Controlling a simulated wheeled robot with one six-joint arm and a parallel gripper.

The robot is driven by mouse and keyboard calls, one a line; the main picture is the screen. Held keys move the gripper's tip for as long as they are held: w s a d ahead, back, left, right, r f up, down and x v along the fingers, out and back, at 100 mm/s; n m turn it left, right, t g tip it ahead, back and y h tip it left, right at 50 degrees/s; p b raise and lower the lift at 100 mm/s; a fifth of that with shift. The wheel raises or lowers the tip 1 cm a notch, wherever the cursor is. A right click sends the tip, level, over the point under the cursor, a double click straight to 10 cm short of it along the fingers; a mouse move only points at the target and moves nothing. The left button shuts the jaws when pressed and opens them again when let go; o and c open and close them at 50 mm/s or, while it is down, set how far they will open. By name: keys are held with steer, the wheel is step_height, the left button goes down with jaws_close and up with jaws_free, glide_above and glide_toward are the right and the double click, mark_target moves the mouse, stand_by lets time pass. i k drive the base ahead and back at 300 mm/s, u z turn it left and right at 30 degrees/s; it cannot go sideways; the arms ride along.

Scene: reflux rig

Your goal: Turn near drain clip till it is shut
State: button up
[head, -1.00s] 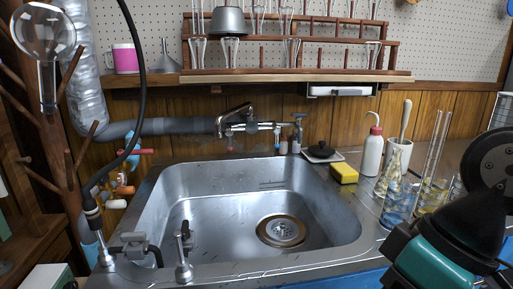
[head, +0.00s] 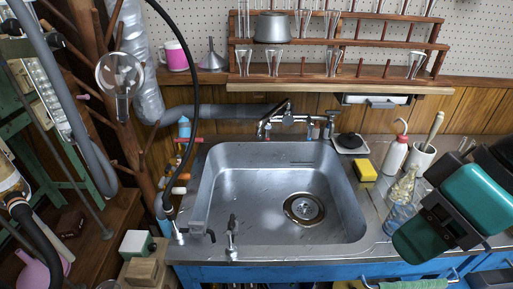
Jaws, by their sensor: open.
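I cannot tell for certain which part is the near drain clip. A small grey clamp-like fitting (head: 197,228) stands at the front left rim of the sink. A metal post with a dark knob (head: 232,238) stands to its right. Orange and red fittings (head: 178,178) sit on the pipework left of the sink. Whether any of them is open or shut is too small to tell. My arm, teal and black, comes in at the right, well away from these fittings. Its gripper fingers do not show.
The steel sink (head: 270,215) fills the middle and is empty. A black hose (head: 195,100) hangs down to its front left corner. A glass flask (head: 398,215), wash bottle (head: 395,155) and yellow sponge (head: 364,170) stand at the right. A wooden rack (head: 100,130) stands left.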

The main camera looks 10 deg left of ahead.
mark_target(232, 223)
steer(key=u, duration=0.6)
steer(key=k, duration=0.35)
steer(key=u, duration=0.3)
steer(key=i, duration=0.5)
